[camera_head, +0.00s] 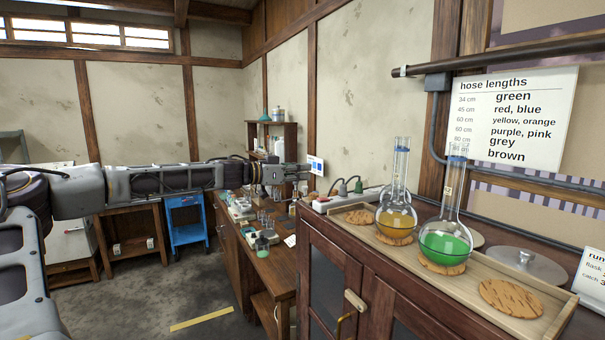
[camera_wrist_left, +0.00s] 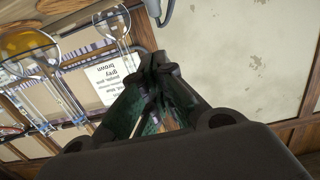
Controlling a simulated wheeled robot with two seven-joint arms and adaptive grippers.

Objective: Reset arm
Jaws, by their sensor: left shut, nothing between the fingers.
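My left arm comes in from the left and stretches level across the head view. Its gripper (camera_head: 297,171) is in the air left of the dark wooden cabinet and in front of the far wall. In the left wrist view the dark fingers (camera_wrist_left: 158,62) are closed together with nothing between them. The flask with yellow-orange liquid (camera_head: 396,222) and the flask with green liquid (camera_head: 447,243) stand upright on cork mats in a wooden tray (camera_head: 375,240), to the right of and apart from the gripper. My right gripper is not in view.
An empty cork mat (camera_head: 511,298) lies at the tray's near end, beside a grey lid (camera_head: 525,264). A power strip (camera_head: 338,199) sits behind the tray. A lower bench (camera_head: 270,275) with glassware, a blue cart (camera_head: 186,225) and a hose-length sign (camera_head: 512,118) also show. Open floor lies at left.

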